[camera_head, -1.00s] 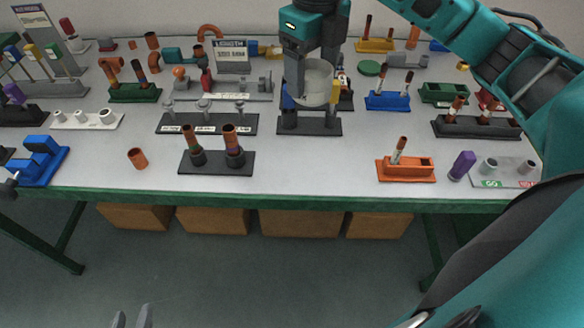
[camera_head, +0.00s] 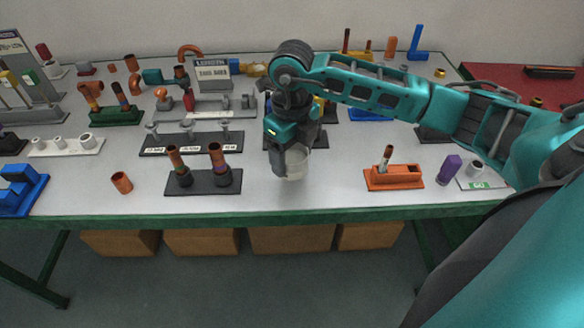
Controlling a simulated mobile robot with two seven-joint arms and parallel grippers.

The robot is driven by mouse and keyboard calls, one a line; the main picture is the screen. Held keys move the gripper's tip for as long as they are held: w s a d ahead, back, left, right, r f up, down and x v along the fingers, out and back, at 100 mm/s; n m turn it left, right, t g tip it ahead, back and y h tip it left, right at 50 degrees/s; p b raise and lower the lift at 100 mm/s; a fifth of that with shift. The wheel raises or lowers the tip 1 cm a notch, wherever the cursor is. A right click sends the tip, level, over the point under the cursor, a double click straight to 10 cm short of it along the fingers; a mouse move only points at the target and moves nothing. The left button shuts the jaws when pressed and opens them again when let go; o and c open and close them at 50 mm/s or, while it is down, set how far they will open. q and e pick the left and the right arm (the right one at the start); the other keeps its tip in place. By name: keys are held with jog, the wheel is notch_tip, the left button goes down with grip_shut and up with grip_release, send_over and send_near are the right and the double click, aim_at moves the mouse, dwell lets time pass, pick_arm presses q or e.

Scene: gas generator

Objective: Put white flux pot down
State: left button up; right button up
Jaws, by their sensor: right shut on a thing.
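The white flux pot (camera_head: 297,166) is a small pale, upright cup near the front middle of the workbench. My right gripper (camera_head: 287,158) is shut on it from above and behind, and the gripper's dark fingers hide its left part. The pot's base is at or close above the grey tabletop (camera_head: 320,195); I cannot tell whether it touches. My left gripper is not in view.
A dark stand with two copper tubes (camera_head: 203,180) is to the left of the pot. An orange holder (camera_head: 393,177) is to the right, with a purple block (camera_head: 449,169) beyond it. The tabletop between these stands is clear. The green front edge (camera_head: 300,215) is close by.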

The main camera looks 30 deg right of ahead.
aim_at(292, 160)
jog(key=shift+f, duration=2.3)
jog(key=shift+f+b, duration=0.2)
jog(key=shift+b, duration=0.15)
jog(key=o, duration=1.1)
jog(key=shift+r, duration=0.1)
jog(key=shift+o, duration=0.2)
notch_tip(292, 160, up, 12)
jog(key=shift+r+p, duration=0.15)
jog(key=shift+p, duration=0.25)
